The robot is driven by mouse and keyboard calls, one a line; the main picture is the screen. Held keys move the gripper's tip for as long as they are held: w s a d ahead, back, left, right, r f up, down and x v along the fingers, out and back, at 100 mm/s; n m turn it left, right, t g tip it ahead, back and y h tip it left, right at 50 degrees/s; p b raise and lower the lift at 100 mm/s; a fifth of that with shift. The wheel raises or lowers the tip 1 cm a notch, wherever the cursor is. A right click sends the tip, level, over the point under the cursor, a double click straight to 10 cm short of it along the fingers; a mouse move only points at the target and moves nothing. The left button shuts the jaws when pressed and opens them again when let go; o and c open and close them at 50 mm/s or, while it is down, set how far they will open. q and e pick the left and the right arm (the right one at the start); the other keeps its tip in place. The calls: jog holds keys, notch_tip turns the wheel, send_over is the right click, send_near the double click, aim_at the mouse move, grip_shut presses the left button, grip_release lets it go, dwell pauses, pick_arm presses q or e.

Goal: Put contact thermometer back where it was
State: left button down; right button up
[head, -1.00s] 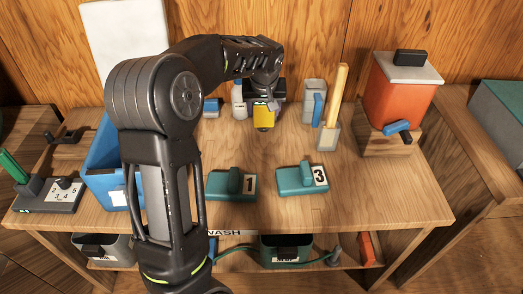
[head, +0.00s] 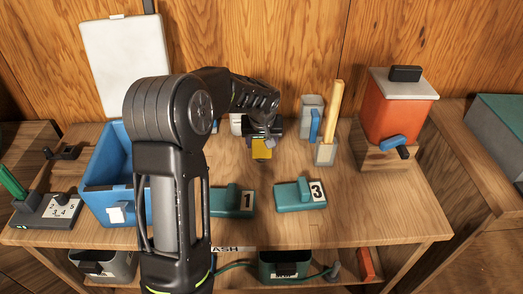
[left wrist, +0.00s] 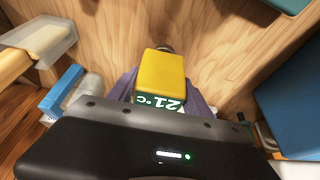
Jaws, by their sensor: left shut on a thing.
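The contact thermometer has a yellow body (head: 261,149) and a green display reading 21 °C. My left gripper (head: 262,136) is shut on it, over the back middle of the workbench (head: 350,226). In the left wrist view the thermometer (left wrist: 162,76) sits between the purple-grey fingers, its yellow end pointing away from the gripper. A short dark tip shows beyond that end. I cannot tell whether it touches anything below. My right gripper is not in view.
Teal blocks numbered 1 (head: 232,203) and 3 (head: 299,196) lie in front. A grey holder (head: 311,112) and a wooden-handled tool (head: 334,115) stand to the right, near an orange box (head: 398,108). A blue bin (head: 105,165) stands left. Bare wood lies between.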

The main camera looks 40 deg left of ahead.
aim_at(262, 150)
pick_arm(q)
jog(key=shift+f, duration=1.85)
jog(key=shift+f, duration=0.2)
jog(key=shift+c, duration=2.2)
grip_release()
jog(key=shift+r, duration=0.15)
jog(key=shift+r+p, duration=0.15)
jog(key=shift+p, duration=0.15)
jog(key=b+v, duration=0.1)
jog(key=v, duration=1)
jog(key=shift+s+d+r, duration=0.15)
jog(key=shift+d+r, duration=0.05)
jog(key=shift+r, duration=0.15)
